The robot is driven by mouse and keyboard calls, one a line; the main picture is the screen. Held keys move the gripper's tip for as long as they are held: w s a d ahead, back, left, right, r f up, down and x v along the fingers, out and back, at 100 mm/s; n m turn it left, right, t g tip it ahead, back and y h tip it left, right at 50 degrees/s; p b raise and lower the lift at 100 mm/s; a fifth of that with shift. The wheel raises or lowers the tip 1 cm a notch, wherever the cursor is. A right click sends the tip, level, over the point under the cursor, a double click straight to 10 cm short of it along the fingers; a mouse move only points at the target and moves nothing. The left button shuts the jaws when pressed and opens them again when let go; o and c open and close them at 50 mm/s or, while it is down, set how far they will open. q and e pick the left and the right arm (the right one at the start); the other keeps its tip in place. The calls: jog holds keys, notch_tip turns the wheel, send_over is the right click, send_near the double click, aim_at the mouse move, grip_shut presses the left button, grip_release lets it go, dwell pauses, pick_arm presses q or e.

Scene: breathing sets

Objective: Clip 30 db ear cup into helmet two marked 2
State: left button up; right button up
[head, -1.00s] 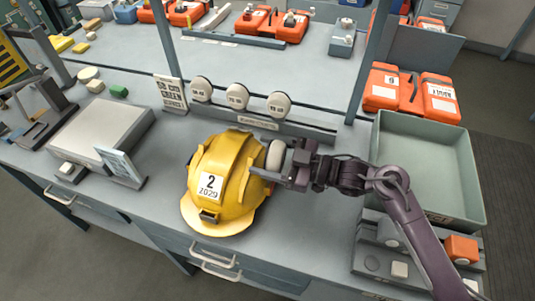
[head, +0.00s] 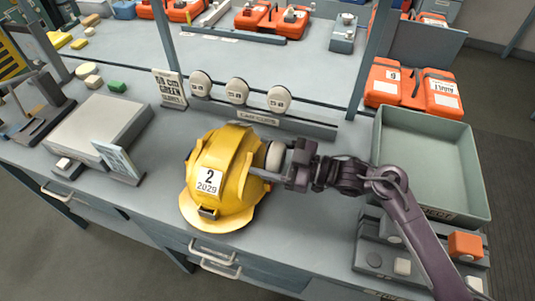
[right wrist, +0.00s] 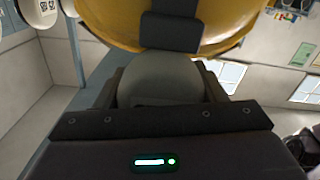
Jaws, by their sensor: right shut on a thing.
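The yellow helmet (head: 222,187) marked 2 and 2029 sits on the bench, its brim toward the front. My right gripper (head: 280,168) is at the helmet's right side, shut on a pale ear cup (head: 274,155). In the right wrist view the grey ear cup (right wrist: 160,80) lies between the two fingers, up against the yellow helmet shell (right wrist: 235,22) and a dark block on it. I cannot tell whether the cup is clipped in. My left gripper is not in view.
Several white ear cups (head: 237,92) stand on a rack (head: 262,121) behind the helmet, beside a small sign (head: 169,88). A grey-green tray (head: 478,185) is at the right, with orange cases (head: 437,97) behind it. A grey scale-like box (head: 97,131) is at the left.

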jog(key=shift+f+b, duration=0.5)
jog(key=shift+f, duration=0.3)
jog(key=o, duration=1.1)
jog(key=shift+f, duration=0.1)
jog(key=b+v, duration=0.2)
jog(key=v, duration=0.6)
jog(key=shift+r, duration=0.25)
